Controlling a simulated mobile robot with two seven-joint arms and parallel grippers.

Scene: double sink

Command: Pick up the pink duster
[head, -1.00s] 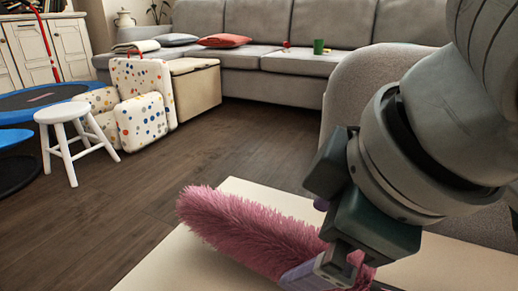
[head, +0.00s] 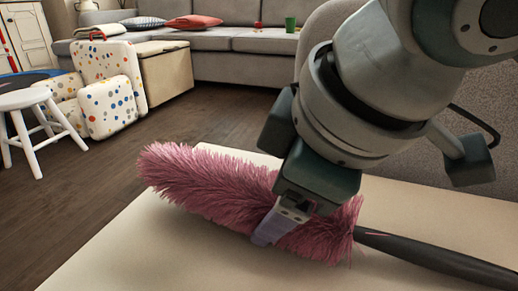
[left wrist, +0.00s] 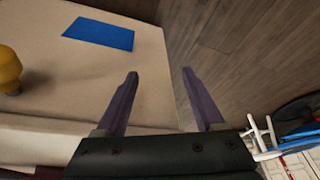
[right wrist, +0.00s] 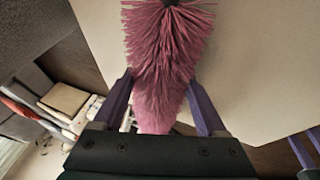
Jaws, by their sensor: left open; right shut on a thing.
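The pink duster (head: 200,183) has a fluffy pink head and a dark handle (head: 440,259) that runs to the right. In the right wrist view the pink fluff (right wrist: 163,50) fills the space between the fingers. My left gripper (left wrist: 160,73) is open and empty in the left wrist view, at the edge of a cream surface. It does not show in the head view.
A blue flat item (left wrist: 100,33) and a yellow object (left wrist: 9,70) lie on the cream surface in the left wrist view. A grey armchair (head: 440,120) stands behind my right arm. A white stool (head: 30,110) and spotted cases (head: 110,95) stand across the open floor.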

